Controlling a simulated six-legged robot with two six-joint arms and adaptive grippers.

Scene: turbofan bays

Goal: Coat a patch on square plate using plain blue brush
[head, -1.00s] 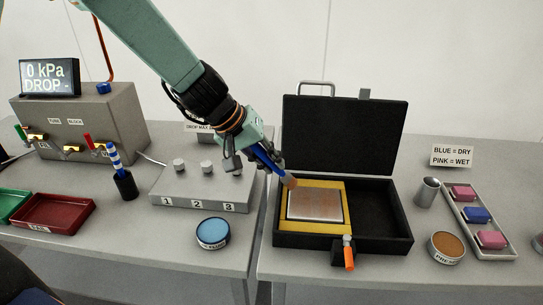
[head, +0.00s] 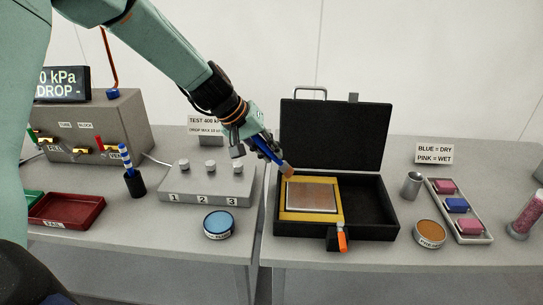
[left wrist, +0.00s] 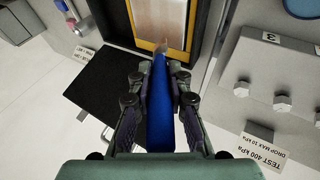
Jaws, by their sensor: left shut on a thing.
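My left gripper (head: 262,148) is shut on the plain blue brush (left wrist: 160,105), whose handle runs between the fingers in the left wrist view. The brush's brownish tip (head: 287,171) is at the upper left corner of the square plate (head: 312,196); I cannot tell whether it touches. The plate is metallic with brownish patches and sits on a yellow mat (head: 339,190) in the open black case (head: 375,212). A blue-and-white striped brush (head: 124,155) stands in a dark holder (head: 135,183) at the left. My right gripper is not in view.
A blue-topped tin (head: 219,224) and a brown-topped tin (head: 430,233) stand in front. A tray (head: 471,230) of pink and blue blocks is at the right, beside a metal cup (head: 411,184). An orange-handled tool (head: 342,241) is at the case's front. The raised lid (head: 330,135) stands behind.

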